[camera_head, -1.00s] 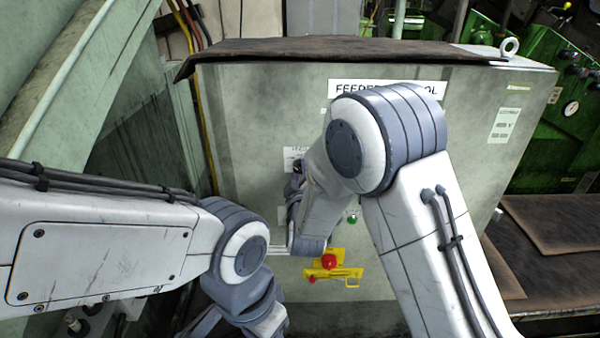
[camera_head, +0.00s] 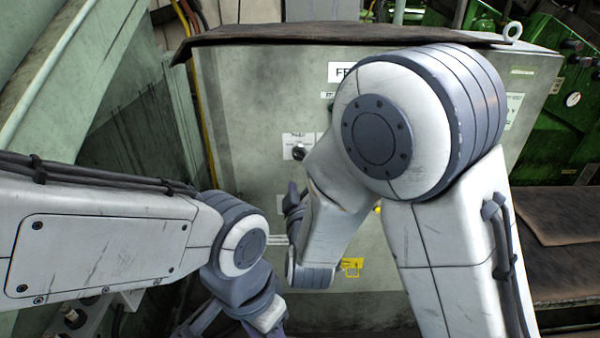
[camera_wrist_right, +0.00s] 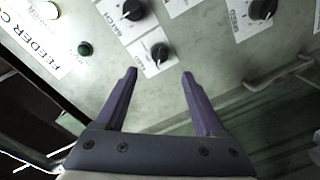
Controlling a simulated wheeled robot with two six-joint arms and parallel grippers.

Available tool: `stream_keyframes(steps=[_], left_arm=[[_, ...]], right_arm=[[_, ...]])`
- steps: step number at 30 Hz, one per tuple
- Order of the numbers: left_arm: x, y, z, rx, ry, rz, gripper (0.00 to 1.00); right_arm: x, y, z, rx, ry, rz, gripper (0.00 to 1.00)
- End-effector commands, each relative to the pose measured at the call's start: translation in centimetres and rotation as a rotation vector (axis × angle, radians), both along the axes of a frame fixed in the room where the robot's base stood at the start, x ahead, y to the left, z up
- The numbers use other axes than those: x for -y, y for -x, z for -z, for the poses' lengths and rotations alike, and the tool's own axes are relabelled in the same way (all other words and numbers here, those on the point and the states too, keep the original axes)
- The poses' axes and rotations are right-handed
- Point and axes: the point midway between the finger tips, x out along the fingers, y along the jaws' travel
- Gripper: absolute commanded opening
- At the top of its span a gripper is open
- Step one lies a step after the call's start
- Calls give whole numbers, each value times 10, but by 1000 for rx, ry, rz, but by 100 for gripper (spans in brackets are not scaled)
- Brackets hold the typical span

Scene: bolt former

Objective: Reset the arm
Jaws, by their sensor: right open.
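My right arm (camera_head: 430,230) reaches over the front of the grey feeder control cabinet (camera_head: 250,90). Its forearm folds down, and the right gripper (camera_head: 293,205) is partly hidden beside it, near the panel. In the right wrist view the two fingers (camera_wrist_right: 160,74) are spread, with nothing between them. Beyond the fingertips is a panel with black rotary knobs; one knob (camera_wrist_right: 158,52) appears just beyond the gap.
A black knob (camera_head: 299,152) shows on the cabinet front. A yellow plate (camera_head: 352,267) is partly hidden behind my right forearm. A green button (camera_wrist_right: 85,48) and a handle (camera_wrist_right: 280,73) show in the wrist view. A brown table (camera_head: 560,250) stands at right, green machinery behind it.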

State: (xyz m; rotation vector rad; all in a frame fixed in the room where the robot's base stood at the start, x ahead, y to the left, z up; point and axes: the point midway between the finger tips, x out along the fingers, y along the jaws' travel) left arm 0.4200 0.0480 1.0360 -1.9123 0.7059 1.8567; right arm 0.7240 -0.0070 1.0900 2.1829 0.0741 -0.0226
Motion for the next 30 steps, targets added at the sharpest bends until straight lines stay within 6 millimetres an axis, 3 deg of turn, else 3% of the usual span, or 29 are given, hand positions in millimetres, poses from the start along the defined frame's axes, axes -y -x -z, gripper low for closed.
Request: stream_keyframes(steps=[6, 17, 24, 30], left_arm=[[0, 0, 3, 0, 0, 0, 50], [0, 0, 3, 0, 0, 0, 50], [0, 0, 3, 0, 0, 0, 50], [0, 0, 3, 0, 0, 0, 50]], right_arm=[[1, 14, 0, -1, 0, -1, 71], [5, 11, 4, -35, -29, 0, 71], [42, 9, 46, -376, -303, 27, 71], [88, 46, 87, -743, -538, 170, 71]])
